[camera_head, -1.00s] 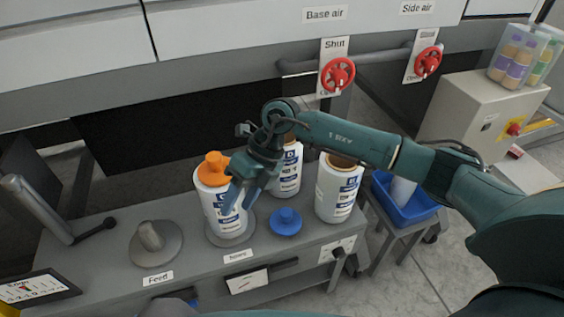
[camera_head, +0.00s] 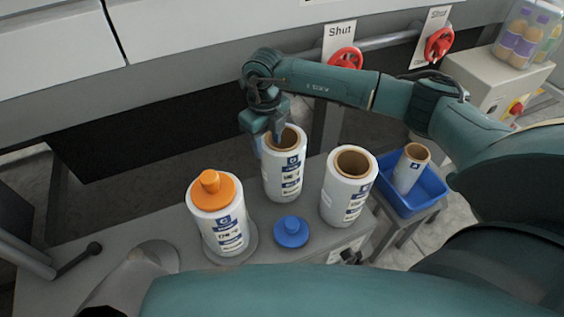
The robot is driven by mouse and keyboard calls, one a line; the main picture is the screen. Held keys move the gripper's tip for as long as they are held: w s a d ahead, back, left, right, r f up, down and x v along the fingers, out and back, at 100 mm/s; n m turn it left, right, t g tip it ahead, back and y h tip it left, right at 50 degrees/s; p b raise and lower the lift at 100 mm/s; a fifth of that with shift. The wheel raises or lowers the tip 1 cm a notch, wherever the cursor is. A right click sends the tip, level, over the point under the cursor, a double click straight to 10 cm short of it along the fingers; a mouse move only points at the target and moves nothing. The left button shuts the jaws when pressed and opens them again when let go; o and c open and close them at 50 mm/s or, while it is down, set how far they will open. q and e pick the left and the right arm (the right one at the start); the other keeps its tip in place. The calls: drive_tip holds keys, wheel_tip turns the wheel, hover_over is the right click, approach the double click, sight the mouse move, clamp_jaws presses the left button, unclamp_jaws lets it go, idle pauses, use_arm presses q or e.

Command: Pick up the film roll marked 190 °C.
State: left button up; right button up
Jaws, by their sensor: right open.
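Three upright white film rolls with blue labels stand on the grey bench. The left roll (camera_head: 224,236) has an orange cap (camera_head: 210,188) on top. The middle roll (camera_head: 284,180) and the right roll (camera_head: 340,208) show open brown cores. The label figures are too small and blurred to tell surely which reads 190 °C. My right gripper (camera_head: 267,146) is open at the top left rim of the middle roll, fingers pointing down. I cannot tell whether it touches the roll or whether a finger is inside the core. My left gripper is out of view.
A blue cap (camera_head: 291,232) lies on the bench (camera_head: 285,270) between the rolls. A blue bin (camera_head: 425,191) at right holds a smaller roll (camera_head: 410,170). Red valve wheels (camera_head: 345,60) and a pipe are behind my right arm. A teal arm link of mine covers the bench front.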

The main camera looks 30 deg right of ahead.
sight(269, 159)
drive_tip(key=shift+s+d+f+p, duration=0.1)
drive_tip(key=shift+f+p, duration=0.15)
drive_tip(key=shift+f, duration=1.55)
drive_tip(key=shift+d+f+p, duration=0.1)
drive_tip(key=shift+f+p, duration=0.15)
drive_tip(key=shift+f, duration=1.5)
drive_tip(key=shift+c, duration=0.4)
clamp_jaws()
drive_tip(key=shift+r, duration=0.15)
